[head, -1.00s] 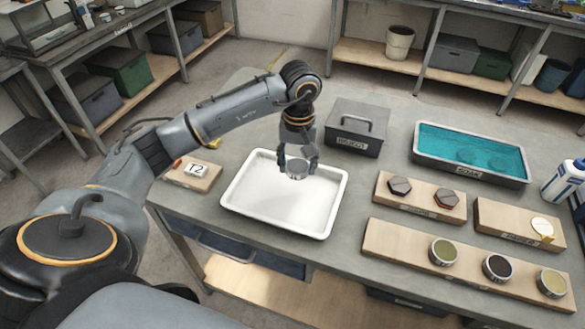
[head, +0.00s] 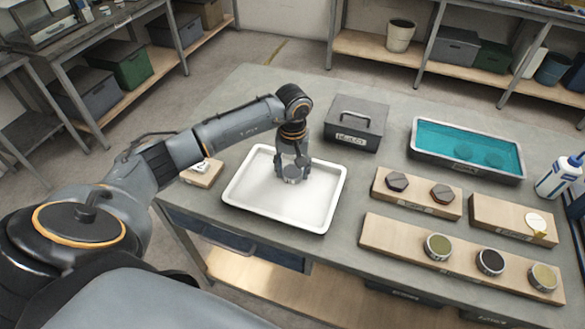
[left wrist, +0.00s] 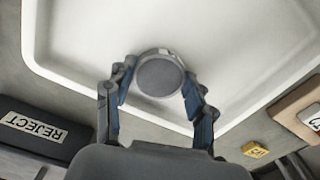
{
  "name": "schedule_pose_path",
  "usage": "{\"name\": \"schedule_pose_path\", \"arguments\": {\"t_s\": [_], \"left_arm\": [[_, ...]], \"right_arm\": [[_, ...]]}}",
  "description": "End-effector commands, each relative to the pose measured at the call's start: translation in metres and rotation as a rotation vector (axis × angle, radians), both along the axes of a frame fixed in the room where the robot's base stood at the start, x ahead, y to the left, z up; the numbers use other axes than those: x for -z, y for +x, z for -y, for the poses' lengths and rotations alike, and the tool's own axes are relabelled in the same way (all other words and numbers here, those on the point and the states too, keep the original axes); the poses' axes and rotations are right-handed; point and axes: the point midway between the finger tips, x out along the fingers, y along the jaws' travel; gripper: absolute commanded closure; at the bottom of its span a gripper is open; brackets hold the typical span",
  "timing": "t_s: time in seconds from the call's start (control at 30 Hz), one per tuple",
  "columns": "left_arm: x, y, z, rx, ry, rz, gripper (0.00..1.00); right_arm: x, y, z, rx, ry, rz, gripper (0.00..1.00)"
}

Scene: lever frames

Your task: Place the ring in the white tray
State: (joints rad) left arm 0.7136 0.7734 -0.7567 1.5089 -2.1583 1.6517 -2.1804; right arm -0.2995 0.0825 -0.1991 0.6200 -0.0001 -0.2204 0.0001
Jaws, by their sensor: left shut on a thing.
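The white tray (head: 302,212) lies on the near left part of the workbench and fills the upper part of the left wrist view (left wrist: 235,35). My left gripper (head: 291,175) is inside the tray's outline, pointing down, near its back part. It is shut on the ring (head: 293,180), a short round grey piece with a metallic rim. In the left wrist view the ring (left wrist: 159,76) sits between the two fingertips, with the white tray floor behind it. I cannot tell whether the ring touches the tray floor. My right gripper is not in view.
A dark REJECT box (head: 356,125) stands behind the tray. A teal-filled basin (head: 467,150) is at the back right. Wooden boards with hexagonal pieces (head: 397,182) and round pieces (head: 438,246) lie to the right. A wooden label block (head: 203,174) is left of the tray.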

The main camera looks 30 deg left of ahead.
Motion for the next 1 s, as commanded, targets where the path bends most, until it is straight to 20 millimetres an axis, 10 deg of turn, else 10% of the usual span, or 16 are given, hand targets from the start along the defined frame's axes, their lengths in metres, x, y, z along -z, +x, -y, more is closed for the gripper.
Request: {"name": "schedule_pose_path", "arguments": {"t_s": [0.13,0.57,1.0], "left_arm": [[0.000,0.000,0.000,0.000,0.000,0.000,0.23],[-0.007,0.001,0.000,0.000,0.001,0.003,0.23],[-0.093,0.001,0.000,-0.001,0.001,0.005,0.23]], "right_arm": [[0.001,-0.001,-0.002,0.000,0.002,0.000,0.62],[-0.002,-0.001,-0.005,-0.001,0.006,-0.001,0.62],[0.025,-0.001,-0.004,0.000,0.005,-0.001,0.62]]}}
